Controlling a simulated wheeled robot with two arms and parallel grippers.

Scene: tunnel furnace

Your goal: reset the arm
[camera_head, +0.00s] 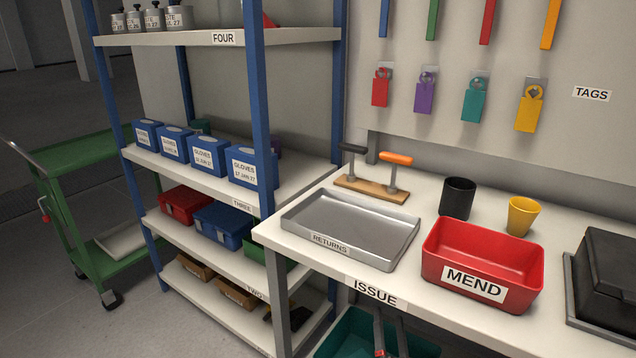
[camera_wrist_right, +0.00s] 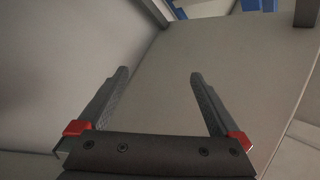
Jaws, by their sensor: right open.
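My right gripper (camera_head: 388,317) shows at the bottom of the head view, its fingers pointing up in front of a teal bin under the bench's front edge. In the right wrist view the same gripper (camera_wrist_right: 159,74) has its two dark fingers wide apart with nothing between them. Pale, plain surfaces lie beyond the fingers. My left gripper is not in the head view.
The white bench (camera_head: 330,280) holds a metal returns tray (camera_head: 345,252), a red MEND bin (camera_head: 455,285), black cup (camera_head: 457,198) and yellow cup (camera_head: 522,216). A blue-posted shelf (camera_head: 256,110) stands left, with a green cart (camera_head: 75,185) beyond. The teal bin (camera_head: 348,338) is below.

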